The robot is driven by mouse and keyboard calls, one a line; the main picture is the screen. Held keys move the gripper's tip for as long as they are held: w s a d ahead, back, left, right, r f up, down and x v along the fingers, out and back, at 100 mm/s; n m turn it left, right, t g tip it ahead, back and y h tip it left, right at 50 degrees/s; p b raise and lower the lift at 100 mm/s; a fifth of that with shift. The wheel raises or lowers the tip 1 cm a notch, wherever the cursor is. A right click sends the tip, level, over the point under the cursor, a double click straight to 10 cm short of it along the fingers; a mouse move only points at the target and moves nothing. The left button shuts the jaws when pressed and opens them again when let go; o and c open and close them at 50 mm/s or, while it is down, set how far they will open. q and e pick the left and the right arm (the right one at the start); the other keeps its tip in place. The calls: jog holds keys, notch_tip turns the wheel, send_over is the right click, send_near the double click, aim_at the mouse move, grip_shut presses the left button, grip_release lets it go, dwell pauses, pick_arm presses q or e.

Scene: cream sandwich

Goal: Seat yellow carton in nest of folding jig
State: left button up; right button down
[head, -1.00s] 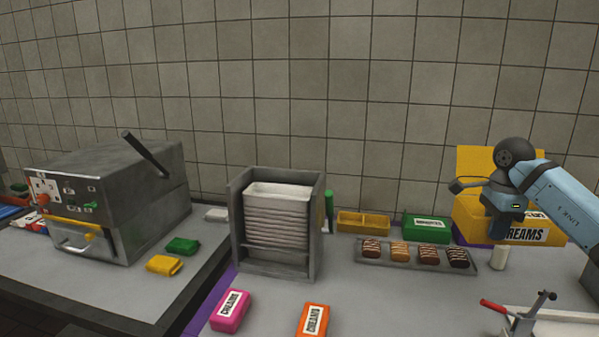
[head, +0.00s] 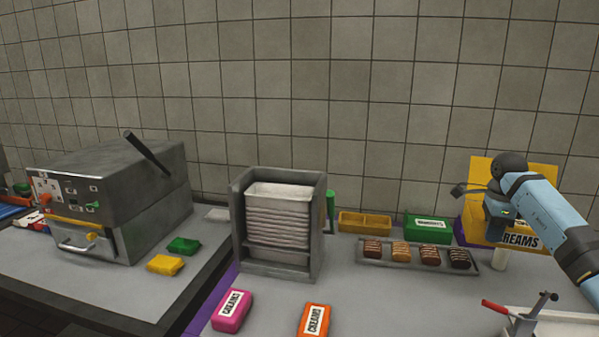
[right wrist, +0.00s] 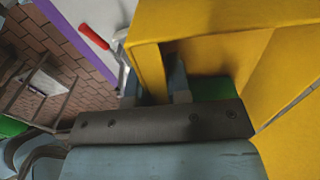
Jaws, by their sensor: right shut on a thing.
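The yellow carton (head: 547,176) stands at the right of the counter in the head view, with a tall back panel raised and a CREAMS label on its front. My right gripper (head: 494,232) is at its left side, and its fingertips are partly hidden there. In the right wrist view, the right gripper (right wrist: 157,88) is shut on an upright yellow wall of the carton (right wrist: 215,20). The folding jig (head: 565,322), a pale plate with a red-handled clamp, is at the lower right, cut off by the frame. My left gripper is not in view.
A tray of chocolate-topped bars (head: 417,266) and a green box (head: 428,229) lie left of the carton. A metal rack (head: 318,230) stands mid-counter. Pink (head: 231,311) and orange (head: 314,320) packs lie in front.

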jog(key=n, duration=0.4)
jog(key=f+n, duration=0.1)
jog(key=n, duration=0.1)
jog(key=shift+w+d, duration=0.35)
jog(key=shift+d, duration=0.05)
jog(key=n, duration=0.3)
jog(key=d+n, duration=0.1)
jog(key=n, duration=0.1)
jog(key=shift+w+f, duration=0.2)
jog(key=shift+f, duration=0.1)
